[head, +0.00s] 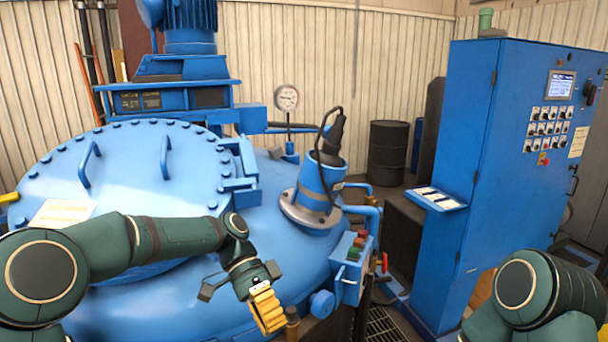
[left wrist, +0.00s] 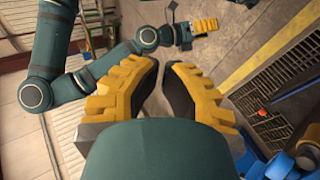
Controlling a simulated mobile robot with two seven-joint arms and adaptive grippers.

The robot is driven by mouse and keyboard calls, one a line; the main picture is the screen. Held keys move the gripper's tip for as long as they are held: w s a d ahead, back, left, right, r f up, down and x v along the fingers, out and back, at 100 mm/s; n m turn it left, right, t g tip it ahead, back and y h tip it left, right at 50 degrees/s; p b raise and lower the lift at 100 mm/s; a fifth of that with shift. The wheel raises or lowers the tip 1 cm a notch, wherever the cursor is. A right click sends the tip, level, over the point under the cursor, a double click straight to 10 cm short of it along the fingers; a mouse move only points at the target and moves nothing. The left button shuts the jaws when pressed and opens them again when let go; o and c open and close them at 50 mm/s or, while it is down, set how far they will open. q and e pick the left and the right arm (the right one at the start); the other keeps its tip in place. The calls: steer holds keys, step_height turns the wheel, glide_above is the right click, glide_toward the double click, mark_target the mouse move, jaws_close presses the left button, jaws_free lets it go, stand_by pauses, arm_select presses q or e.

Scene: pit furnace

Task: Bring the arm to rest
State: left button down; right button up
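My left arm reaches in from the left in the head view, over the blue furnace vessel (head: 110,300). My left gripper (head: 268,308), with yellow ridged fingers, hangs pointing down in front of the vessel. In the left wrist view my left gripper (left wrist: 160,68) has its two fingers apart with dark inner pads and floor showing between them; it holds nothing. My right arm shows at the lower right of the head view, its gripper out of frame. In the left wrist view my right gripper (left wrist: 205,25) is small, and its finger gap is unclear.
A blue control box with buttons (head: 351,268) stands close right of my left gripper. A tall blue control cabinet (head: 500,170) with a small shelf (head: 436,199) is at the right. A floor grate (head: 384,326) and open floor lie between. A dark drum (head: 388,152) stands behind.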

arm_select(q)
step_height(320, 180, down, 26)
steer(key=s+n+t+y+b, duration=0.1)
steer(key=s+n+t+b, duration=0.2)
steer(key=n+t, duration=0.4)
steer(key=s+a+f+n+t+y+b, duration=0.1)
steer(key=s+a+f+n, duration=0.1)
steer(key=f, duration=0.4)
steer(key=s+a+f+n+t+y+b, duration=0.1)
steer(key=s+a+f+n+t+b, duration=0.1)
steer(key=s+f+n, duration=0.2)
step_height(320, 180, down, 3)
steer(key=shift+s+a+r+t, duration=0.1)
steer(key=shift+s+a+t, duration=0.25)
steer(key=shift+s, duration=0.9)
arm_select(e)
step_height(320, 180, down, 7)
steer(key=shift+a, duration=0.2)
